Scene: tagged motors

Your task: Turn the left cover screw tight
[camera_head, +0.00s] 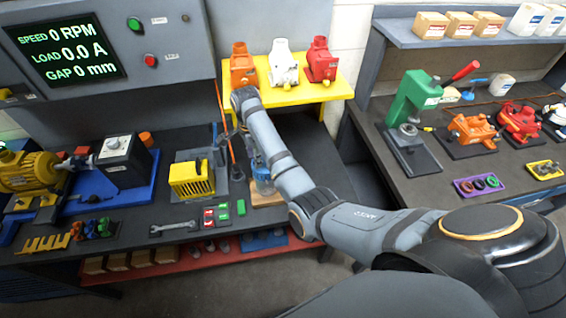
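My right arm reaches in from the lower right, and its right gripper (229,138) hangs at the far end of the arm, over the left bench. It is beside a yellow finned housing (191,180) that sits on a grey stand, and it is partly hidden by the wrist. Its fingers are small and dark, so I cannot tell whether they are open or shut. A blue-grey motor (263,180) stands on a wooden board, partly behind my forearm. I cannot make out the left cover screw. My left gripper is not in view.
A wrench (174,227) lies at the bench front, near green and red pieces (223,213). A yellow shelf (315,92) holds orange, white and red motors. A yellow motor (28,172) is at the far left. A green press (412,100) stands on the right bench.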

